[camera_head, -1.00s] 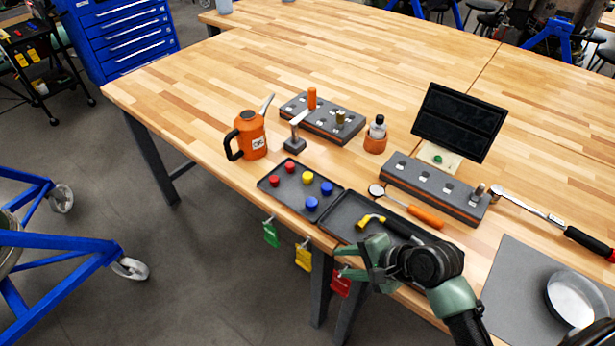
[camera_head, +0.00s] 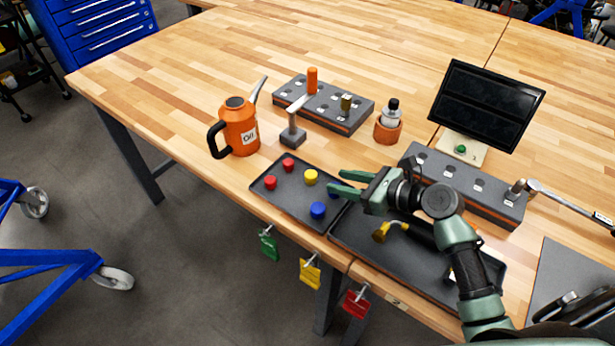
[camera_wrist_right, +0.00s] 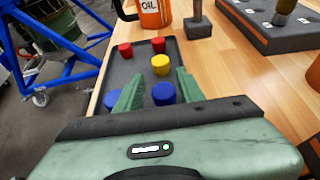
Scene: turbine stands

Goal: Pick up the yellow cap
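The yellow cap (camera_head: 311,177) stands in the small dark tray (camera_head: 282,208) near the table's front edge. Two red caps (camera_head: 270,182) are left of it, and a blue cap (camera_head: 318,210) is in front. Another blue cap is partly hidden behind my right gripper (camera_head: 338,183). This gripper is open and empty, just right of the yellow cap, its fingers pointing left. In the right wrist view the yellow cap (camera_wrist_right: 160,64) lies beyond the fingertips (camera_wrist_right: 157,82), roughly between their lines. A blue cap (camera_wrist_right: 163,93) shows between the fingers. My left gripper is not in view.
A larger tray (camera_head: 345,243) with a yellow-headed tool lies to the right, under my right arm.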

